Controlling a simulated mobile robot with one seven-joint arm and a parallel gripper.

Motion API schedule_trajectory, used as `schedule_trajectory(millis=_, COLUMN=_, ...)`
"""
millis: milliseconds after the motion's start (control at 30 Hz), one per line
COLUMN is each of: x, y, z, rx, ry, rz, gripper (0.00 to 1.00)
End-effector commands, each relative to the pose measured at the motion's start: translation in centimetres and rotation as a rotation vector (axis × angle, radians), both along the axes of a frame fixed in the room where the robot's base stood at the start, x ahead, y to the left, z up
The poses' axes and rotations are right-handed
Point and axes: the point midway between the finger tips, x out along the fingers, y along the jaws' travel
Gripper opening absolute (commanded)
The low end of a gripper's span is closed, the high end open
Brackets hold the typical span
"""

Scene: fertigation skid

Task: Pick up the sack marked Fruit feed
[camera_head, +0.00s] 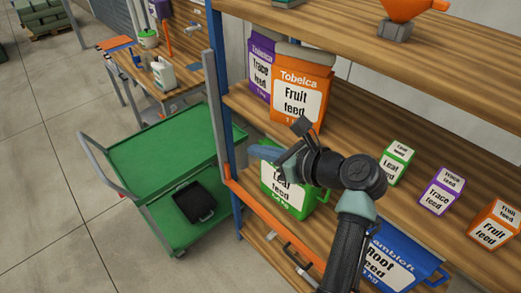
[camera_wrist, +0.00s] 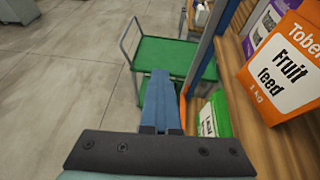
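The orange sack marked Fruit feed (camera_head: 299,98) stands upright on the wooden shelf, near its left end. It also shows at the right of the wrist view (camera_wrist: 284,68). A smaller orange Fruit feed box (camera_head: 494,229) stands far right on the same shelf. My gripper (camera_head: 262,153) is in front of the shelf, below and left of the sack and apart from it. In the wrist view its blue fingers (camera_wrist: 160,98) lie together with nothing between them. My arm covers part of the shelf front.
A purple Trace feed sack (camera_head: 259,66) stands left of and behind the orange sack. A green Leaf feed container (camera_head: 285,192) is below my gripper. A blue rack post (camera_head: 216,75) and green trolley (camera_head: 165,145) are at left. Another shelf (camera_head: 440,55) is above.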

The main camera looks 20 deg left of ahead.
Motion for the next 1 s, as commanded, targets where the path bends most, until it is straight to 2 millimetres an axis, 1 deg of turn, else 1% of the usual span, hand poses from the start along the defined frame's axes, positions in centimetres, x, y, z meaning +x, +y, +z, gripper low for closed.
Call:
schedule_trajectory(millis=167, x=0.04, y=-0.01, z=0.14, rx=0.001, ry=-0.004, rz=-0.001, gripper=0.01)
schedule_trajectory(millis=200, x=0.05, y=-0.02, z=0.15, rx=0.002, ry=-0.004, rz=-0.001, gripper=0.08)
schedule_trajectory(millis=267, x=0.05, y=-0.02, z=0.17, rx=0.001, ry=-0.005, rz=0.0, gripper=0.19)
schedule_trajectory(millis=300, x=0.06, y=-0.02, z=0.18, rx=0.001, ry=-0.005, rz=0.0, gripper=0.26)
schedule_trajectory(millis=367, x=0.06, y=-0.02, z=0.2, rx=0.001, ry=-0.005, rz=0.0, gripper=0.37)
schedule_trajectory(millis=400, x=0.06, y=-0.02, z=0.2, rx=0.001, ry=-0.005, rz=0.0, gripper=0.44)
schedule_trajectory(millis=467, x=0.06, y=-0.02, z=0.21, rx=0.001, ry=-0.006, rz=0.0, gripper=0.55)
schedule_trajectory(millis=600, x=0.06, y=-0.03, z=0.22, rx=0.001, ry=-0.006, rz=0.0, gripper=0.8)
schedule_trajectory(millis=867, x=0.06, y=-0.04, z=0.22, rx=0.002, ry=-0.007, rz=-0.001, gripper=0.8)
schedule_trajectory(millis=1000, x=-0.08, y=-0.66, z=0.34, rx=0.003, ry=-0.007, rz=-0.002, gripper=0.8)
